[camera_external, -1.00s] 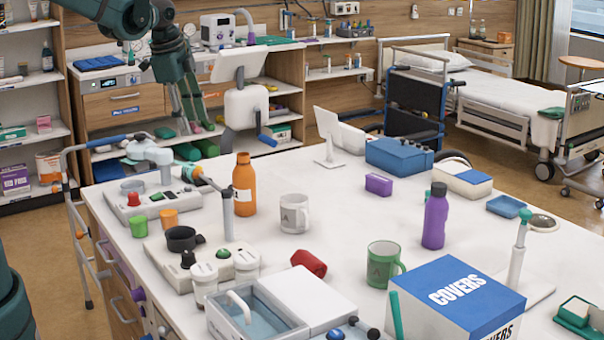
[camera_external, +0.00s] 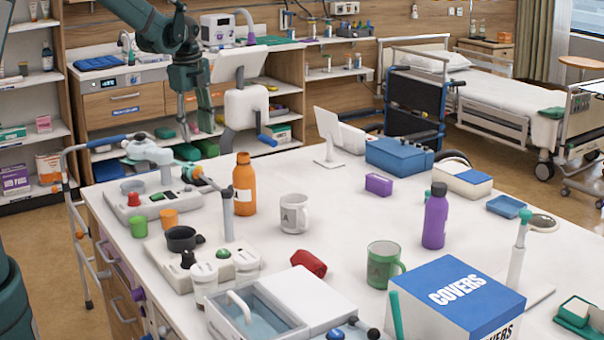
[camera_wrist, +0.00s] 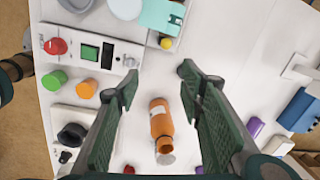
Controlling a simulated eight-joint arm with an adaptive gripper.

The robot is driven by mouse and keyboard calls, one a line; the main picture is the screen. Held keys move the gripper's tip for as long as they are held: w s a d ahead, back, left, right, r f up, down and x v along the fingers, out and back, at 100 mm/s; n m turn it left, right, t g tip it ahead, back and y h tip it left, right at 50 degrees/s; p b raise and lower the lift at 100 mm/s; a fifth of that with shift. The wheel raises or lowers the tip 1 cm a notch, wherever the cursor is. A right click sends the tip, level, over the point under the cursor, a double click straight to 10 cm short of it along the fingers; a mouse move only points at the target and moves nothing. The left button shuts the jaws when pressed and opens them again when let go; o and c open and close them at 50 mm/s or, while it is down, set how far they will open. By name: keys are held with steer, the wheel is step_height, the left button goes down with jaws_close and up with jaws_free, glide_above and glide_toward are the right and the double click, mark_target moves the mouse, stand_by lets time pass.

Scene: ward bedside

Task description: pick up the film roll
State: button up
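No object is clearly marked as a film roll. The likeliest match is a red roll (camera_external: 309,263) lying on its side on the white table, behind the white lidded basin and left of the green mug. My gripper (camera_external: 196,135) is above the far left of the table area, well away from the red roll. In the wrist view my gripper (camera_wrist: 158,78) is open and empty, with its two dark green fingers spread. An orange bottle (camera_wrist: 161,124) shows below between them. A small red bit at the wrist view's bottom edge is too cropped to identify.
The orange bottle (camera_external: 244,185), a white mug (camera_external: 294,213), a green mug (camera_external: 382,265), a purple bottle (camera_external: 435,217) and a blue-topped covers box (camera_external: 455,300) stand around the red roll. A control unit (camera_external: 160,202) is at left. The table's middle is fairly clear.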

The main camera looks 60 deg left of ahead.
mark_target(192, 165)
steer(key=a+f+m, duration=0.1)
steer(key=a+f, duration=0.1)
steer(key=a, duration=0.1)
steer(key=w+a+f+m+p, duration=0.1)
steer(key=a+f, duration=0.2)
steer(key=a+f+g, duration=0.1)
steer(key=a+f, duration=0.1)
steer(key=a, duration=0.1)
steer(key=shift+w+a+f+m+h+p, duration=0.2)
steer(key=shift+w+f+m+h+p, duration=0.1)
steer(key=shift+f+m, duration=0.1)
steer(key=shift+f, duration=1.25)
steer(key=shift+f, duration=0.1)
steer(key=shift+w+d+f, duration=0.15)
steer(key=shift+f, duration=2.35)
steer(key=c, duration=0.7)
